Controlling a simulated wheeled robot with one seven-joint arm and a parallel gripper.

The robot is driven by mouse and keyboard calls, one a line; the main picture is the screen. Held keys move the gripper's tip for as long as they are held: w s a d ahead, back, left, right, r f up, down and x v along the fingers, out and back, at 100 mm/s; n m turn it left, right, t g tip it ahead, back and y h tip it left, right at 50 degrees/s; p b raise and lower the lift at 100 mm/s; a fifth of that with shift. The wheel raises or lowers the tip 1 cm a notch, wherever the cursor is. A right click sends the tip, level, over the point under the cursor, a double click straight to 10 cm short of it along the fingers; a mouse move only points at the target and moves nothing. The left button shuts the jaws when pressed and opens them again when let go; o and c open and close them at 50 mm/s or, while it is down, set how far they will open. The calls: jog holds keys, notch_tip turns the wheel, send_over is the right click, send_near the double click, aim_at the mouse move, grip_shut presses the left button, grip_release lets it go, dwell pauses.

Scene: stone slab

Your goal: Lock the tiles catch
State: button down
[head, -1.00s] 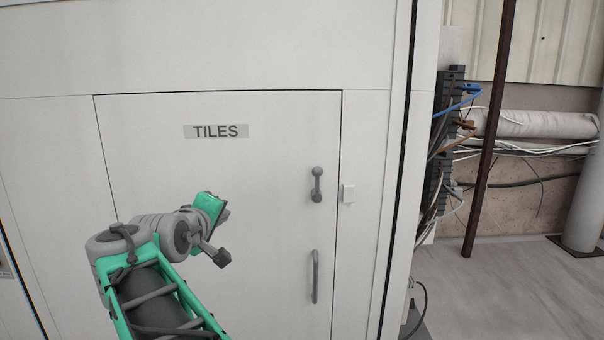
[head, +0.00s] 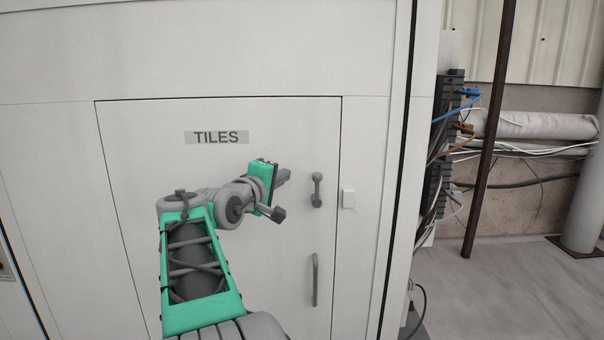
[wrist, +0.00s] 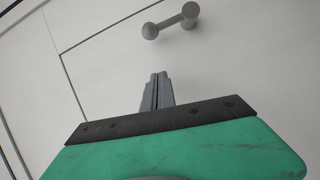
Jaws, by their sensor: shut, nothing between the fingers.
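The white door marked TILES (head: 150,130) is flush in the white cabinet front. Its catch (head: 317,190) is a grey lever with rounded ends, near the door's right edge, standing upright along that edge. The catch also shows in the wrist view (wrist: 170,21), beyond the fingertips. My gripper (head: 285,175) is to the left of the catch and apart from it. In the wrist view my gripper (wrist: 158,78) has its fingers together, with nothing between them.
A small white block (head: 348,199) sits on the frame just right of the catch. A long grey pull handle (head: 315,280) is below it. Wiring blocks and cables (head: 446,150) and a brown post (head: 488,130) stand to the right of the cabinet.

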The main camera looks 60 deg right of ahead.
aim_at(317, 188)
jog(key=d, duration=0.1)
jog(key=s+d+p, duration=0.1)
jog(key=d, duration=0.1)
jog(key=shift+d+f, duration=0.1)
jog(key=shift+d, duration=0.05)
jog(key=s, duration=0.2)
jog(key=shift+s+d+f, duration=0.3)
jog(key=shift+f, duration=0.1)
